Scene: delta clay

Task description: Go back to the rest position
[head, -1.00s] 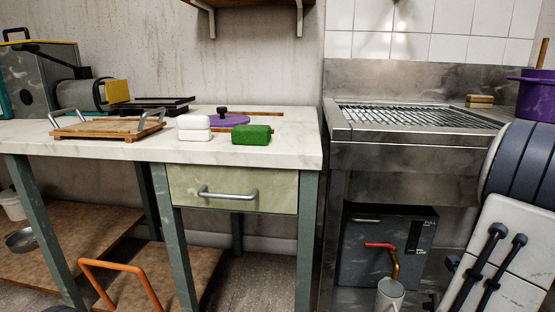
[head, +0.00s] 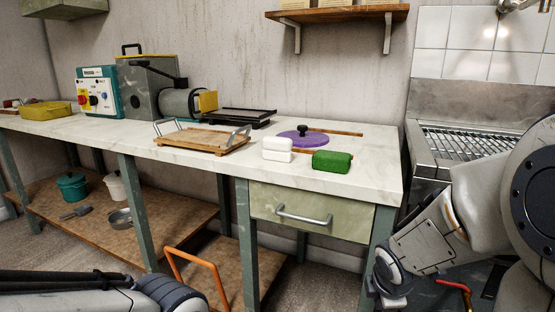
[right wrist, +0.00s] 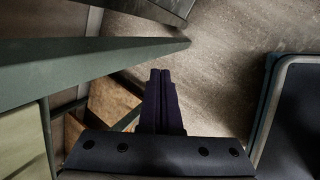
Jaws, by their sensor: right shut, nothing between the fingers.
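My right gripper (right wrist: 161,78) shows in the right wrist view with its two dark fingers together and nothing between them. It hangs over open floor beside a green table leg, apart from any object. In the head view my right arm (head: 430,238) is bent at the right, in front of the table's right end; its fingers are hard to make out there. My left arm (head: 75,300) crosses the bottom left corner. My left gripper is out of view.
The marble-topped table (head: 95,135) holds a wooden tray (head: 200,140), a white block (head: 277,149), a green block (head: 332,161) and a purple lid (head: 303,138). Its drawer (head: 310,213) is closed. A metal sink unit (head: 465,105) stands right. An orange handle (head: 205,268) rises below.

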